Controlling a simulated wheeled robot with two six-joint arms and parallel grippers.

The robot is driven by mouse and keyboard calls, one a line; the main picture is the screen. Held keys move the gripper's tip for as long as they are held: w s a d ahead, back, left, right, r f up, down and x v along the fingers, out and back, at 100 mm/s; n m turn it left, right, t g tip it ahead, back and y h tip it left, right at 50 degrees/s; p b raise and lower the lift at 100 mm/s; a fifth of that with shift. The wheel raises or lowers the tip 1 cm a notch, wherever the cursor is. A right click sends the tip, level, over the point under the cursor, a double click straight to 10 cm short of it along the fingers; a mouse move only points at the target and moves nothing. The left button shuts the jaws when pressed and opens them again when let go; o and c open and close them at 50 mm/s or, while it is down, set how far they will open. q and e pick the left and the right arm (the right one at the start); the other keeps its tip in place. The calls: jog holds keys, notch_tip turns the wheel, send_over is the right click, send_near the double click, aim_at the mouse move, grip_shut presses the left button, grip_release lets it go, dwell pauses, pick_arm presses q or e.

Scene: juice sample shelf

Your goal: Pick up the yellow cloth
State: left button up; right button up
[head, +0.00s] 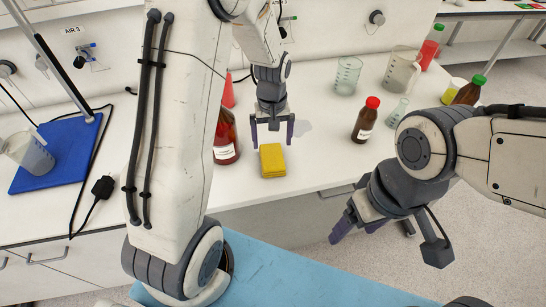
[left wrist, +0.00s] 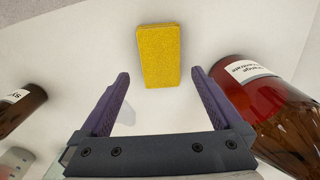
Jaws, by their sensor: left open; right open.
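The yellow cloth (head: 272,160) lies folded in a small block on the white bench, near its front edge. My left gripper (head: 272,137) is open and empty, just above and behind the cloth in the head view. In the left wrist view the cloth (left wrist: 159,55) shows beyond the fingertips, roughly centred between the fingers of my left gripper (left wrist: 158,80). The cloth is apart from both fingers. My right gripper (head: 388,238) is open and empty, in front of the bench at the right.
A red-brown bottle (head: 226,140) stands close left of the cloth; in the left wrist view this bottle (left wrist: 268,105) is beside the right finger. A brown red-capped bottle (head: 366,120) stands to the right. Beakers, a flask and a blue board (head: 60,152) are farther off.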

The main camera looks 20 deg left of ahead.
aim_at(272, 157)
pick_arm(q)
notch_tip(272, 157, down, 3)
jog(key=shift+r, duration=0.2)
notch_tip(272, 157, down, 4)
jog(key=shift+r+p, duration=0.1)
jog(key=shift+p, duration=0.95)
jog(key=shift+f, duration=0.65)
jog(key=c, duration=1.1)
